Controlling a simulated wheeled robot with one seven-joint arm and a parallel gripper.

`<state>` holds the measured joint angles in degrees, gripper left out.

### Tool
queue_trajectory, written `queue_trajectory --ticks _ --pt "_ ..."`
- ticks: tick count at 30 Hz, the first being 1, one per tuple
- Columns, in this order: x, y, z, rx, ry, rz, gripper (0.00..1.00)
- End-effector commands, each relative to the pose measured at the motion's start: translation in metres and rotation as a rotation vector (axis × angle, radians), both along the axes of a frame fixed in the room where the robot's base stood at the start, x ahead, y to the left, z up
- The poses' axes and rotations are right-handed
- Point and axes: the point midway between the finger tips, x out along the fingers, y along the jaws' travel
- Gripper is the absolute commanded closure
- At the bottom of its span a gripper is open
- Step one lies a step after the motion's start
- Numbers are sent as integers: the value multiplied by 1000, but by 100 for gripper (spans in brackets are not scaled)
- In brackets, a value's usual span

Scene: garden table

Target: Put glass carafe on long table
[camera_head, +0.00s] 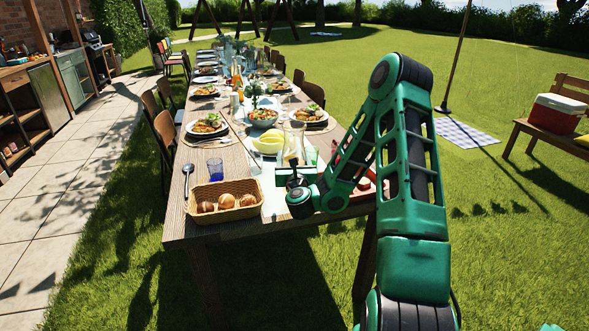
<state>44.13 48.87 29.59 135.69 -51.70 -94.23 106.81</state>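The long table (178,221) runs away from me, laid with plates and food. A clear glass shape (297,141), probably the glass carafe, shows at the near end, just beyond my gripper (292,163). It is small and see-through, so its outline and base are hard to make out. My gripper is low over the near right part of the table, at the end of my green arm. The fingers are tiny and overlap the glass in the picture. I cannot tell whether they are open, or whether they touch the glass.
A bread basket (223,203) stands at the near edge, with a blue glass (215,168) behind it. A yellow bowl (267,144) and a salad bowl (263,119) are near my gripper. Chairs line the left side. A bench (547,134) with a red cooler (556,114) stands right.

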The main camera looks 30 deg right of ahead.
Motion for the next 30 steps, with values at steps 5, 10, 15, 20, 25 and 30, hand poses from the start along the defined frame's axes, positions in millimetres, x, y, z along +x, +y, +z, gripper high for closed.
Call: queue_trajectory --ticks 5,10,15,20,25,30 --pt "8 -12 -7 -1 -3 -1 95" --pt "10 -13 -12 -1 -3 0 95" --pt "10 -12 -27 -4 -3 2 95" --pt "10 -12 -43 -2 -2 0 95" --pt "9 -13 -48 -2 -4 0 95" --pt "9 -13 -48 -1 -4 -1 95"
